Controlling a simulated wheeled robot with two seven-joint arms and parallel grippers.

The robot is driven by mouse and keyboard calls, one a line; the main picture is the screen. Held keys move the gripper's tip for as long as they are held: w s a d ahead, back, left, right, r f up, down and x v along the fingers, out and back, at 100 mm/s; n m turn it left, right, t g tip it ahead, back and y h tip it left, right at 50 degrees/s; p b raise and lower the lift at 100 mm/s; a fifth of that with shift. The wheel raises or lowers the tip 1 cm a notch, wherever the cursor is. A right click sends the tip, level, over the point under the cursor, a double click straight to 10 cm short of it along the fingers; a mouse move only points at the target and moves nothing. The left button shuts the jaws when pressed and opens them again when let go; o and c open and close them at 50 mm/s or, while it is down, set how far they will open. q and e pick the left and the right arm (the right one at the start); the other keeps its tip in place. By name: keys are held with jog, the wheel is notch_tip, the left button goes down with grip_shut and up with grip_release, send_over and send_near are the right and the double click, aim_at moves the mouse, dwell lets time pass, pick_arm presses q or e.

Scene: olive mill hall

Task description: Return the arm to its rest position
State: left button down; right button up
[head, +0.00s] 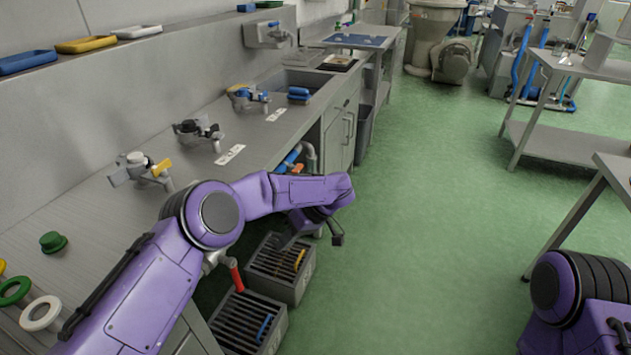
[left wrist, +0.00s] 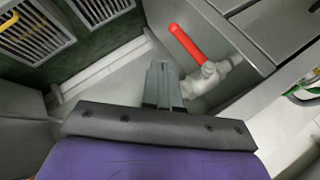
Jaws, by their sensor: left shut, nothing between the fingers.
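My left arm (head: 215,215) reaches in from the left in the head view, bent over the counter's front edge. Its gripper (head: 337,234) hangs low past the counter, small and partly hidden by the arm. In the left wrist view the gripper's fingers (left wrist: 162,82) are together and hold nothing. They point toward the space under the counter, near a valve with a red lever (left wrist: 186,43). My right arm (head: 575,300) shows only in part at the lower right of the head view. Its gripper is out of the picture.
The steel counter (head: 75,190) carries several taps and coloured rings. Two slotted grey crates (head: 284,288) stand on the floor below the left arm. A red-handled valve (head: 235,276) sits near the counter's front. Green floor (head: 430,220) is clear between counter and right-hand tables (head: 570,146).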

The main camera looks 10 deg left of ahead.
pick_arm(q)
jog(key=w+a+f+n+t+y, duration=0.2)
jog(key=a+f+n+t+y, duration=0.25)
jog(key=t, duration=0.25)
jog(key=s+f+m+t+h, duration=0.45)
jog(key=s+f, duration=0.25)
jog(key=f, duration=0.2)
jog(key=s+a+f+m+g+h, duration=0.1)
jog(key=s+a, duration=0.1)
jog(key=s, duration=0.8)
jog(key=s+a+f+m+g+h, duration=0.1)
jog(key=s+a+f+g, duration=0.1)
jog(key=s, duration=0.8)
jog(key=s+a+f+m+g+h, duration=0.1)
jog(key=s+a+f+m+h, duration=0.1)
jog(key=s, duration=0.8)
jog(key=shift+f, duration=0.15)
